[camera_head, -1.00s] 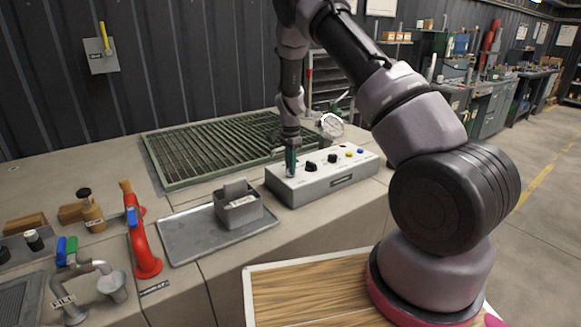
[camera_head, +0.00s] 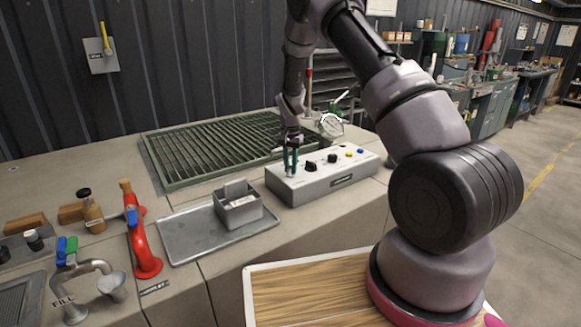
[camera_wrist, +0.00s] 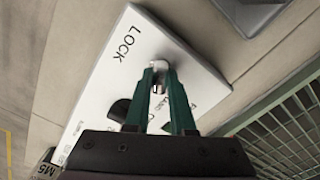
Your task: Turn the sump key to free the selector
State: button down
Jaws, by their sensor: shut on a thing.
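The grey-white control box (camera_head: 330,184) stands at the bench's right front, with black selector knobs (camera_head: 311,166) and small coloured buttons on top. At its left end is the sump key (camera_wrist: 160,70), a small silver piece beside the word LOCK in the wrist view. My gripper (camera_head: 291,168) points down over this end. In the wrist view its two green fingers (camera_wrist: 161,80) stand either side of the key and are shut on it. A black knob (camera_wrist: 121,109) is partly hidden behind the left finger. How far the key is turned I cannot tell.
A green grating (camera_head: 215,152) lies behind the box, with a round gauge (camera_head: 331,124) at its right. A metal tray (camera_head: 190,246) with a grey container (camera_head: 238,209) is left of the box. A red lever (camera_head: 142,245) and a fill pipe (camera_head: 84,268) stand further left.

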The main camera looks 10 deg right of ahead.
aim_at(290, 166)
jog(key=n, duration=0.5)
jog(key=shift+n, duration=0.3)
jog(key=n, duration=0.5)
jog(key=shift+n, duration=0.3)
jog(key=c, duration=0.8)
grip_release()
jog(key=shift+o, duration=0.2)
notch_tip(290, 166, up, 11)
jog(key=shift+f, duration=0.1)
